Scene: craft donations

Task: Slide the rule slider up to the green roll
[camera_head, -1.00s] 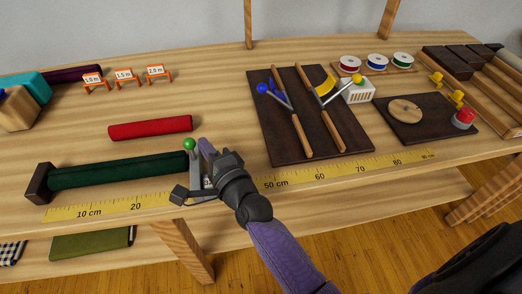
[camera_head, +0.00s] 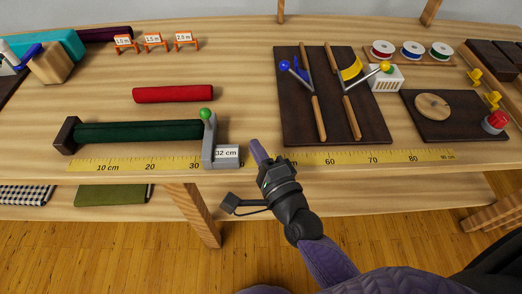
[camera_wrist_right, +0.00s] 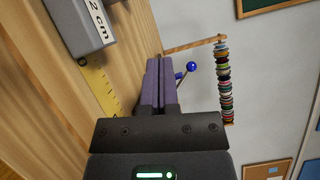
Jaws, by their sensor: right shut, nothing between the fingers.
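The rule slider (camera_head: 221,154) is a grey block with an upright plate and a green ball knob, standing on the yellow rule (camera_head: 120,165). Its label reads 32 cm. The dark green roll (camera_head: 137,131) lies left of it, its left end at a dark wooden block (camera_head: 67,136). The slider's plate is at the roll's right end and looks touching. My right gripper (camera_head: 258,152) is shut and empty, to the right of the slider and apart from it. In the right wrist view the slider's label end (camera_wrist_right: 92,25) shows at upper left, beside the closed fingers (camera_wrist_right: 158,80). My left gripper is not in view.
A red roll (camera_head: 173,94) lies behind the green one. A dark board (camera_head: 334,124) with blue-handled and yellow-handled tools lies to the right. Another dark board (camera_head: 455,126) holds a wooden disc and a red-topped item. Small price signs (camera_head: 154,42) stand at the back.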

